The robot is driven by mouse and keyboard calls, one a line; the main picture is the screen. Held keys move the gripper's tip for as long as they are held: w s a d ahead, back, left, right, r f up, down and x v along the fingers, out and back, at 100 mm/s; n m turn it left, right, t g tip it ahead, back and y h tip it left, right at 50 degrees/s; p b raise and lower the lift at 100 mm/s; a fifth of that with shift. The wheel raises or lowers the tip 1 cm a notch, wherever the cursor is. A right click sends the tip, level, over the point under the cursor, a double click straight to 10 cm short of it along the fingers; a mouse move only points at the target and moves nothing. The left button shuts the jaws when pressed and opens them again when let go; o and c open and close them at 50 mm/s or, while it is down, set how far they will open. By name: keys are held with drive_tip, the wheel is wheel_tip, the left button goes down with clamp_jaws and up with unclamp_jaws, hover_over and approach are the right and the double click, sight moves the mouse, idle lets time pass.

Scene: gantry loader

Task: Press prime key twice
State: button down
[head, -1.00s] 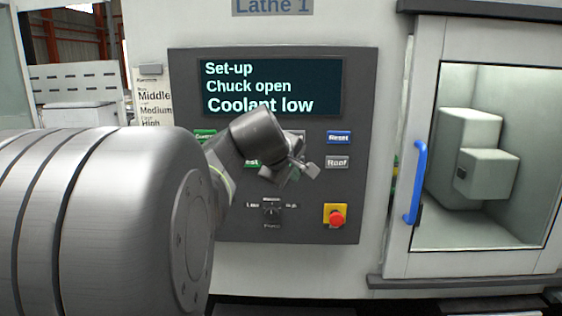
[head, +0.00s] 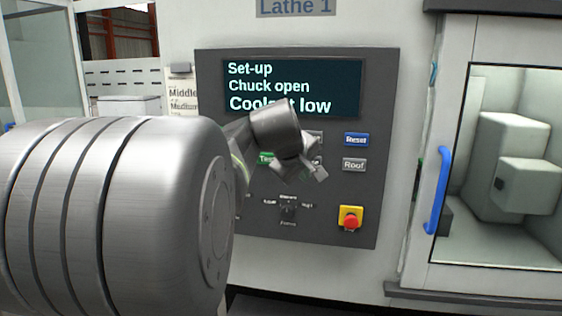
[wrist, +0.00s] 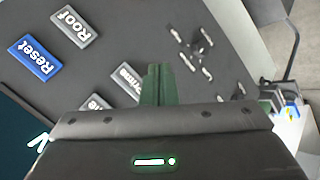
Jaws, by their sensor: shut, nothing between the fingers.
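In the head view only the right edge of the prime key (head: 317,161) shows, left of the Roof key; my gripper covers the rest. My gripper (head: 319,173) is shut and empty in front of the dark control panel (head: 370,105). Its fingers also show in the wrist view (wrist: 157,72), seen over the prime key's right edge. I cannot tell whether they touch the panel.
The grey Roof key (head: 355,164) and blue Reset key (head: 356,140) lie to the right. A rotary selector (head: 288,209) and a red stop button (head: 350,219) sit below. The screen (head: 290,87) reads "Set-up, Chuck open, Coolant low". A blue door handle (head: 438,190) stands further right.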

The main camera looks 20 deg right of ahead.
drive_tip(key=w+d+p, duration=0.2)
drive_tip(key=w+d, duration=0.1)
drive_tip(key=w, duration=0.3)
drive_tip(key=shift+d, duration=0.4)
drive_tip(key=shift+w, duration=0.1)
idle(1.6)
drive_tip(key=shift+w+d+p, duration=0.2)
drive_tip(key=shift+w+p, duration=0.05)
drive_tip(key=shift+p, duration=0.1)
drive_tip(key=shift+w+d, duration=0.2)
drive_tip(key=shift+w, duration=0.1)
idle(0.6)
idle(0.4)
drive_tip(key=shift+s+a, duration=0.45)
drive_tip(key=shift+s, duration=0.2)
drive_tip(key=s+a, duration=0.1)
drive_tip(key=s+b, duration=0.1)
drive_tip(key=s, duration=0.1)
drive_tip(key=s+a, duration=0.1)
drive_tip(key=shift+s+a+b, duration=0.15)
drive_tip(key=shift+a+b, duration=0.15)
drive_tip(key=shift+b, duration=0.1)
